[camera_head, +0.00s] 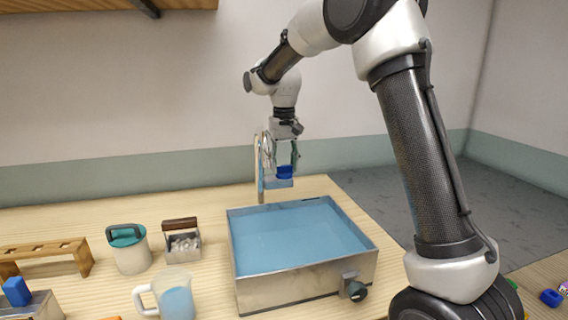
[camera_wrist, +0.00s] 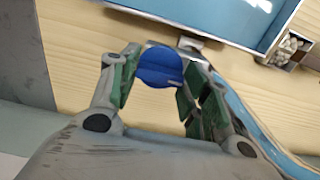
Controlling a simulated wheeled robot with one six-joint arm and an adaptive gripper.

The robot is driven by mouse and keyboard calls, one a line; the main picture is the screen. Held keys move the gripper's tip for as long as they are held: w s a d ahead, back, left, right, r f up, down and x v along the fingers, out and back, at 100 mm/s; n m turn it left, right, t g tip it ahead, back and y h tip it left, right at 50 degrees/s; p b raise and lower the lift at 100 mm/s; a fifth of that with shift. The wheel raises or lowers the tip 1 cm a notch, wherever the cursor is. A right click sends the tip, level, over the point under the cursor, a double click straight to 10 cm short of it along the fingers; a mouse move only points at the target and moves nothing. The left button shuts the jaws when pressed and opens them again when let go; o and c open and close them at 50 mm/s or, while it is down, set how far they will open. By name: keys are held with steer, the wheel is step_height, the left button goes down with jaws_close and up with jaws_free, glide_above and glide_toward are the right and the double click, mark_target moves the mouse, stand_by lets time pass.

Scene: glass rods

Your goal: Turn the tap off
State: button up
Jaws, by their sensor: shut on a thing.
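The tap (camera_head: 261,170) is a tall metal pipe behind a basin, with a blue round handle (camera_head: 284,172) near its top. My gripper (camera_head: 285,168) reaches down from above, with its fingers on either side of the handle. In the wrist view the blue handle (camera_wrist: 160,68) lies between the green-padded fingers of my gripper (camera_wrist: 158,82), which are shut on it. Whether water runs from the spout cannot be made out.
The metal basin (camera_head: 306,278) of blue water stands in front of the tap, with a dark knob (camera_head: 356,291) on its front. A jug (camera_head: 175,294), a teal-lidded canister (camera_head: 131,252), a small wooden-handled carrier (camera_head: 183,243) and a wooden rack (camera_head: 44,256) stand left.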

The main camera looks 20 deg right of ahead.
mark_target(285, 165)
steer(key=shift+r, duration=0.1)
steer(key=o, duration=1)
step_height(285, 165, up, 12)
